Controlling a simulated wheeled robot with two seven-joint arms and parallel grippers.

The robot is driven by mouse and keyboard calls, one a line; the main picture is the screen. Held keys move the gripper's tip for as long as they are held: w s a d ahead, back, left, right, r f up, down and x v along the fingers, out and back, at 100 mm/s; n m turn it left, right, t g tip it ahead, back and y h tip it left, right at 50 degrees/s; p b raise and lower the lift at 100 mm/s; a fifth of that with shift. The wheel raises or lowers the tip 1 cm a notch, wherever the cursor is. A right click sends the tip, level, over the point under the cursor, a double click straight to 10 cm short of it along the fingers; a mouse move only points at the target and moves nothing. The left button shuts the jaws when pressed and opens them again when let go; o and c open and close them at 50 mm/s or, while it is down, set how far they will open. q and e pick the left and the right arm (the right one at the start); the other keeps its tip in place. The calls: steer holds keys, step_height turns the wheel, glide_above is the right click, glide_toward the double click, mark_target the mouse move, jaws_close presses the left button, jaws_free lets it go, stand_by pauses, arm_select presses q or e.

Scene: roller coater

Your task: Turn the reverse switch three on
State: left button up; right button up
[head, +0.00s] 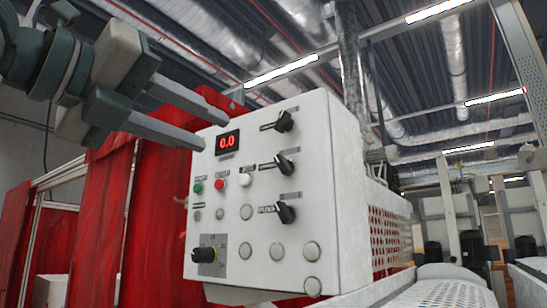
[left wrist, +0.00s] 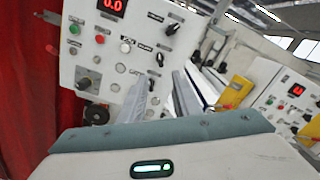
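A white control panel (head: 240,190) faces me, with three black rotary switches down its right side: top (head: 284,121), middle (head: 286,163) and lower (head: 285,212). Their small labels are too blurred to tell which is reverse switch three. In the left wrist view the lower switch (left wrist: 152,84) appears between my fingertips, partly hidden by a finger. My left gripper (head: 216,132) is open and empty, up and left of the switches in the head view, and apparently clear of the panel. Its fingers also show in the left wrist view (left wrist: 160,80). My right gripper is not in view.
The panel also has a red 0.0 display (head: 227,142), a green button (head: 197,187), a red button (head: 219,180), several pale round buttons and a bigger black knob (head: 205,254). Red curtains (head: 100,220) hang at the left. A second panel (left wrist: 285,105) stands right.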

mark_target(278, 160)
arm_select(q)
steer(key=p+x, duration=0.8)
steer(key=x, duration=0.8)
steer(key=shift+w, duration=0.1)
steer(key=shift+w+d, duration=0.35)
steer(key=shift+w, duration=0.05)
steer(key=shift+f, duration=0.1)
steer(key=shift+c, duration=0.2)
jaws_close()
